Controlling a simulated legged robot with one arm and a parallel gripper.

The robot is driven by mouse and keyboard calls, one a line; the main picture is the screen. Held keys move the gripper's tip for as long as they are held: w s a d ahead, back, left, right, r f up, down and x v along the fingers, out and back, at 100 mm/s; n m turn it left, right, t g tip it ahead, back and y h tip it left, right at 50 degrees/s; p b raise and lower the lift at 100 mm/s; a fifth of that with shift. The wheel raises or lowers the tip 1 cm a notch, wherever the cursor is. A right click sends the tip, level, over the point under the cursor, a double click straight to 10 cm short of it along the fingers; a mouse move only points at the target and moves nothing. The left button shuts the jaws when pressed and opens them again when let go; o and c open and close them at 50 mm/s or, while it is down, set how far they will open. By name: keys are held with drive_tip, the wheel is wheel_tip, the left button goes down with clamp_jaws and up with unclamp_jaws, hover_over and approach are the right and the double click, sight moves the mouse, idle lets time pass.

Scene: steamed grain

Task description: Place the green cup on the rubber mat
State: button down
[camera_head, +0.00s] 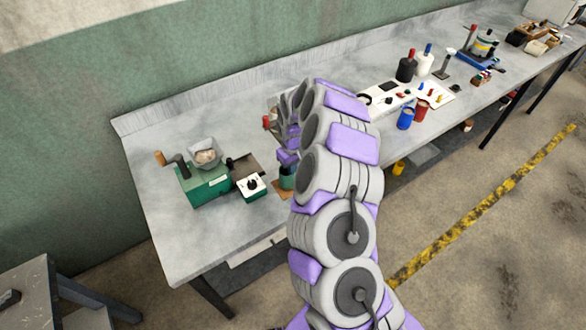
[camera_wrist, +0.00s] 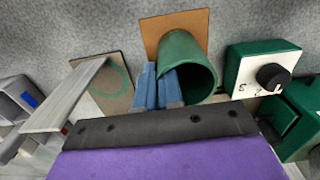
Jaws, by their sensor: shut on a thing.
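The green cup (camera_wrist: 201,66) is open toward the camera in the wrist view. My gripper (camera_wrist: 158,88) has its blue fingers shut on the cup's left wall at the rim. In the head view the cup (camera_head: 287,181) shows below my gripper (camera_head: 287,158), partly hidden by my arm. A tan square mat (camera_wrist: 155,30) lies directly behind the cup's base; whether the cup touches it is unclear. A grey-brown square mat with a green ring (camera_wrist: 110,92) lies bare to the left in the wrist view. I cannot tell which is the rubber mat.
A white-topped green control box (camera_wrist: 262,68) stands right of the cup in the wrist view. A green grinder (camera_head: 205,187) stands left on the grey bench (camera_head: 165,235). A grey plate (camera_wrist: 65,108) crosses the wrist view's left. Blue and red cups (camera_head: 405,118) stand farther right.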

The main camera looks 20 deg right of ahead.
drive_tip(key=c, duration=1.3)
unclamp_jaws()
wheel_tip(320, 180, up, 12)
drive_tip(key=p, duration=0.1)
drive_tip(key=s+a+r, duration=0.4)
drive_tip(key=s+r, duration=0.4)
drive_tip(key=r, duration=0.1)
drive_tip(key=s+r+g, duration=0.1)
drive_tip(key=s+r, duration=0.3)
drive_tip(key=s, duration=0.5)
drive_tip(key=s+r, duration=0.3)
drive_tip(key=s, duration=0.6)
drive_tip(key=s+m, duration=0.1)
drive_tip(key=s, duration=0.4)
drive_tip(key=s+d+m, duration=0.1)
drive_tip(key=s, duration=0.5)
drive_tip(key=s+m, duration=0.1)
drive_tip(key=s, duration=0.5)
drive_tip(key=shift+d+f+m+g, duration=0.2)
drive_tip(key=shift+d+m+g, duration=0.15)
drive_tip(key=shift+m+g, duration=0.05)
